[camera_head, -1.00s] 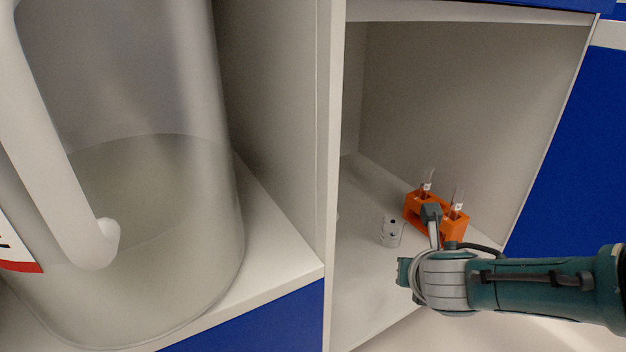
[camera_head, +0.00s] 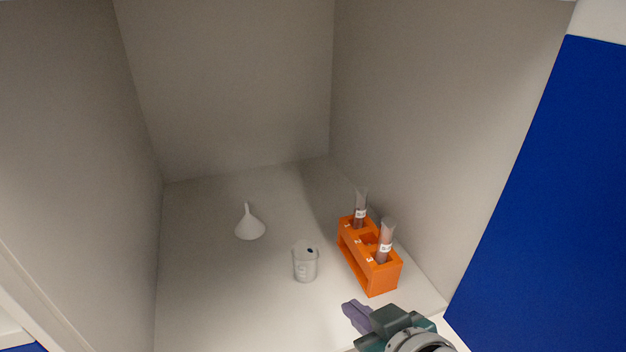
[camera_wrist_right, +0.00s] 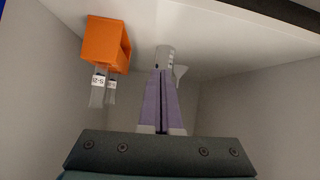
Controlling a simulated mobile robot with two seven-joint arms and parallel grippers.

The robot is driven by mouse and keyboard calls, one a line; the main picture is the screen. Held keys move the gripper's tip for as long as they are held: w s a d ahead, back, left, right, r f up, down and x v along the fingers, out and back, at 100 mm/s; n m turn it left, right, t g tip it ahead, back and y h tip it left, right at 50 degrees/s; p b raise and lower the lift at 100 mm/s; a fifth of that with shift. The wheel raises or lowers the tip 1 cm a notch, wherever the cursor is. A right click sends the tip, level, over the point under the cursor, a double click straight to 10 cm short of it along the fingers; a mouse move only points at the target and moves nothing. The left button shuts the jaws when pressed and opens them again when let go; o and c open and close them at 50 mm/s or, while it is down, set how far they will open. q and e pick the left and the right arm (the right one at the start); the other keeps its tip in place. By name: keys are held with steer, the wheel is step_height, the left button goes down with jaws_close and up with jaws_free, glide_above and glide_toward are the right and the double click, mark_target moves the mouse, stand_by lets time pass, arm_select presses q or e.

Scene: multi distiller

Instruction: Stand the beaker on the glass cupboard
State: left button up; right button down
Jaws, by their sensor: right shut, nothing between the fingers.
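A small clear grey beaker (camera_head: 306,263) stands upright on the white floor of an open cupboard compartment (camera_head: 215,300). My right gripper (camera_head: 350,308) is at the front of the compartment, to the right of and nearer than the beaker. Its purple fingers are together and empty, and they look apart from the beaker. In the right wrist view the beaker (camera_wrist_right: 165,56) shows just beyond the shut fingertips (camera_wrist_right: 160,73); that view looks upside down. My left gripper is not in view. I cannot tell whether this compartment is the glass cupboard.
An orange rack (camera_head: 382,278) with two tubes stands right of the beaker, near the right wall. A white funnel (camera_head: 250,228) stands behind and left of the beaker. The floor at the left and back is free. A blue panel (camera_head: 540,210) is outside at right.

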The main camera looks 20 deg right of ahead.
steer(key=m, duration=0.1)
steer(key=b, duration=0.4)
glide_toward(313, 258)
steer(key=f, duration=0.2)
steer(key=shift+s+a+f, duration=0.35)
steer(key=shift+a, duration=0.05)
steer(key=w+b, duration=0.1)
steer(key=w, duration=0.1)
steer(key=w+b, duration=0.4)
steer(key=w, duration=0.1)
steer(key=shift+d+f, duration=0.2)
steer(key=shift+f, duration=0.1)
steer(key=shift+s+f, duration=0.2)
steer(key=shift+s, duration=0.05)
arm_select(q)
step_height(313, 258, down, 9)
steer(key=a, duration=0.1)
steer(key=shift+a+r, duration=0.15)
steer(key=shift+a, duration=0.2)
arm_select(e)
steer(key=shift+f, duration=0.1)
steer(key=shift+s, duration=0.1)
